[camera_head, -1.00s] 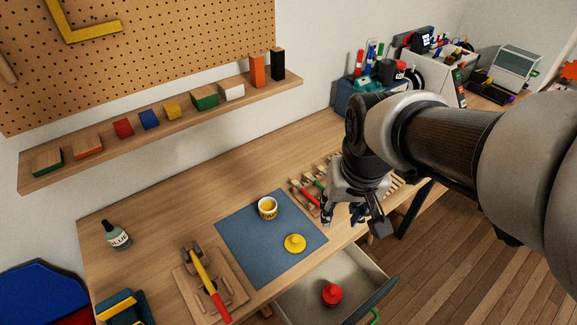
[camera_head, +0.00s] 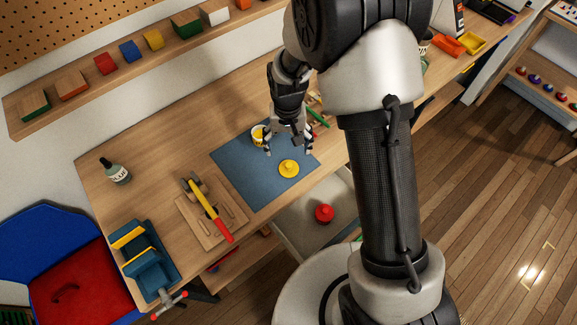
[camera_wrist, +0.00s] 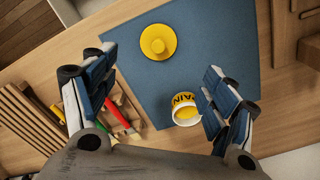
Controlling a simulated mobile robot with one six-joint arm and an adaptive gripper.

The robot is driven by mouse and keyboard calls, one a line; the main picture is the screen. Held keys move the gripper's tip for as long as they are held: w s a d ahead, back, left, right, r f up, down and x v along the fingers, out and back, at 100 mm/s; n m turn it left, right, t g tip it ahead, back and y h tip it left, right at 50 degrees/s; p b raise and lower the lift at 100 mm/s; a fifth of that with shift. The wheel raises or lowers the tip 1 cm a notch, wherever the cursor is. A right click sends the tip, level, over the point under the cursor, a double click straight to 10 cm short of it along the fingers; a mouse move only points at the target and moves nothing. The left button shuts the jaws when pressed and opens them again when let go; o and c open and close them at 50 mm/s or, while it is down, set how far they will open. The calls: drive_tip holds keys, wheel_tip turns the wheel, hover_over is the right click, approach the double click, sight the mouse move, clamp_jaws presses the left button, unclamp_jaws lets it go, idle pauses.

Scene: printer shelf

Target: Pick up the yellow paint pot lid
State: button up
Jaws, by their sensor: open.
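The yellow paint pot lid (camera_head: 289,168), a round disc with a knob on top, lies flat on the blue mat (camera_head: 240,178) near its front right edge. The lid also shows in the wrist view (camera_wrist: 158,42), ahead of the fingers. My gripper (camera_head: 288,150) is open and empty above the mat, behind the lid in the head view; its fingers (camera_wrist: 160,85) are spread wide in the wrist view. The open paint pot (camera_wrist: 186,108) with yellow inside stands on the mat near the right finger, partly hidden by the gripper in the head view (camera_head: 258,135).
A red-handled tool and a green one (camera_wrist: 115,110) lie in a wooden rack by the left finger. A hammer (camera_head: 207,208) rests on a wooden board left of the mat. A drawer below stands open with a red knobbed object (camera_head: 324,212) inside. A glue bottle (camera_head: 115,171) stands far left.

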sight(289, 165)
wheel_tip(289, 165, down, 12)
drive_tip(key=shift+d+r+b, duration=0.1)
drive_tip(key=shift+r+b, duration=0.15)
drive_tip(key=shift+b, duration=0.95)
drive_tip(key=shift+r, duration=0.1)
drive_tip(key=shift+c, duration=0.6)
drive_tip(key=c, duration=0.7)
drive_tip(key=shift+s, duration=0.1)
drive_tip(key=shift+c, duration=1.1)
